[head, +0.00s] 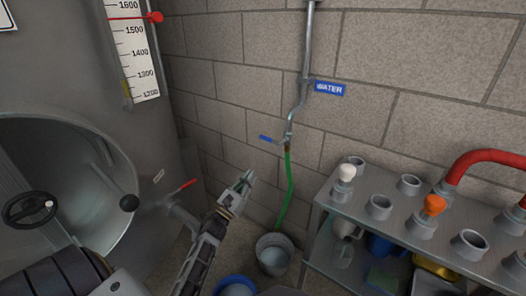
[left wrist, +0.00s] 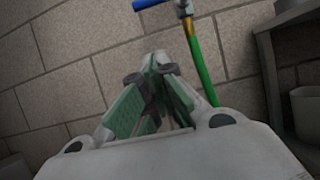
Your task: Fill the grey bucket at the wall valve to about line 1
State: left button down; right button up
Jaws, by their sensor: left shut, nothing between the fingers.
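The grey bucket (head: 261,243) stands on the floor by the wall, and a pale surface shows inside it. A green hose (head: 289,185) hangs from the wall valve (head: 287,141) down to the bucket; whether water flows cannot be seen. The valve's blue handle (head: 268,139) sticks out to the left, across the pipe. My left gripper (head: 249,177) is shut and empty, below and left of the handle, apart from it. In the left wrist view, its fingertips (left wrist: 153,60) meet below the blue handle (left wrist: 155,4), left of the hose (left wrist: 201,65). My right gripper is out of view.
A blue bucket (head: 222,281) stands nearer, left of the grey one. A metal shelf (head: 330,204) with pipe fittings and a red hose (head: 480,160) fills the right. A steel tank (head: 55,85) with an open hatch and red-handled valve (head: 187,184) stands left.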

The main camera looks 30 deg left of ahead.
pick_arm(q)
jog(key=shift+w+r, duration=0.1)
jog(key=shift+w, duration=0.05)
jog(key=w+r+b, duration=0.2)
jog(key=w+r, duration=0.6)
jog(key=shift+d, duration=0.4)
dwell(0.7)
jog(key=shift+a+r, duration=0.1)
dwell(0.4)
